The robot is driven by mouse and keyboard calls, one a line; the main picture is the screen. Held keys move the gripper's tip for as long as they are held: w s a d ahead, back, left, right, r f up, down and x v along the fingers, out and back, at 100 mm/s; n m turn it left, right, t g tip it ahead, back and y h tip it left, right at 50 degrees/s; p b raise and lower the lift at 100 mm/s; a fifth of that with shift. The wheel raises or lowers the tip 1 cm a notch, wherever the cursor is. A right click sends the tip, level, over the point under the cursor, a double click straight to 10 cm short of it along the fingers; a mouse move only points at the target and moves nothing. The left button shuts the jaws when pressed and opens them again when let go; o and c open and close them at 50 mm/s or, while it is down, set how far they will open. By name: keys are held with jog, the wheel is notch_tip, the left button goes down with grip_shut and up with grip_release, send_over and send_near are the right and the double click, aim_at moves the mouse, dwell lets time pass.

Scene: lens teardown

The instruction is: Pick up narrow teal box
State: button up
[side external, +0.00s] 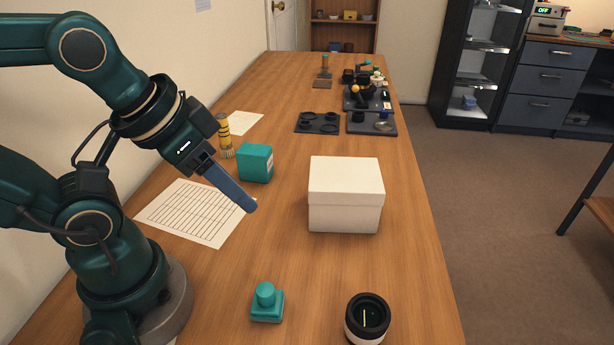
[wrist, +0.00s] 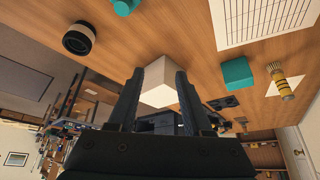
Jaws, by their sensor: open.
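The teal box (side external: 256,163) stands upright on the wooden table, left of the white box and beyond my gripper in the side view. It also shows in the wrist view (wrist: 237,73), to the right of the fingers. My gripper (side external: 250,207) is in the air above the table, apart from the teal box and between it and the side camera. In the wrist view my two fingers (wrist: 160,72) are spread apart with nothing held between them. The white box appears beyond the gap.
A white lidded box (side external: 345,195) stands to the right. A yellow-banded brush (side external: 225,137) stands close to the teal box's left. A lined sheet (side external: 195,212) lies on the left. A teal knobbed piece (side external: 266,303) and a black lens ring (side external: 367,320) are at the front.

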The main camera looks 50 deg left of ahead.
jog(key=o, duration=0.8)
jog(key=shift+f, duration=0.1)
